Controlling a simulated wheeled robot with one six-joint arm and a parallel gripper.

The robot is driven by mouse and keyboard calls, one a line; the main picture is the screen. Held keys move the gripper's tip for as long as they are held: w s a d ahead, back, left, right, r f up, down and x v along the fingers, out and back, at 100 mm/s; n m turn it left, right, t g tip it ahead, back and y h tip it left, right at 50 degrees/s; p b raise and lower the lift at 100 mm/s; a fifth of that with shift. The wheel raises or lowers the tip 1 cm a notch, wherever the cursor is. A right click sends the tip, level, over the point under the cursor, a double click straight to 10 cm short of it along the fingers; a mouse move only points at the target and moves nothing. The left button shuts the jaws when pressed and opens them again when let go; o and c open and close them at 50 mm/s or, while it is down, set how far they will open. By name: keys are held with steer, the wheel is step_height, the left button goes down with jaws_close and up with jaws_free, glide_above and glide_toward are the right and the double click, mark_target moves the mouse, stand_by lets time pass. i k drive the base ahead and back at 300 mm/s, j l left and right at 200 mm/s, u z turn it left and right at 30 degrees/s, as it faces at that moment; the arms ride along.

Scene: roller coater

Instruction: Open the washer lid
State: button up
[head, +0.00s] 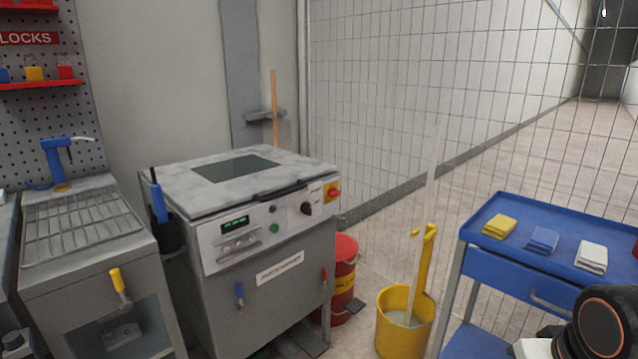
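The washer (268,285) is a grey metal cabinet left of the picture's middle in the head view. Its lid (300,170) is a flat pale grey cover with a dark window (234,167), and it lies shut on top. A dark bar handle (282,191) runs along the lid's front edge. The front panel below it has a green display (235,221), several buttons and a dark knob. My gripper does not show. Only part of my arm, dark with an orange ring, shows at the lower right corner, well apart from the washer.
A sink bench (85,225) with a drain rack stands left of the washer. To the right stand a red bin (345,270), a yellow mop bucket (402,335) and a blue cart (500,265) with folded cloths. A wire mesh fence (385,100) runs behind.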

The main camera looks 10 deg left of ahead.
mark_target(201, 186)
steer(key=i+l+u, duration=0.3)
steer(key=i+l, duration=0.15)
steer(key=l, duration=0.15)
steer(key=u, duration=1.3)
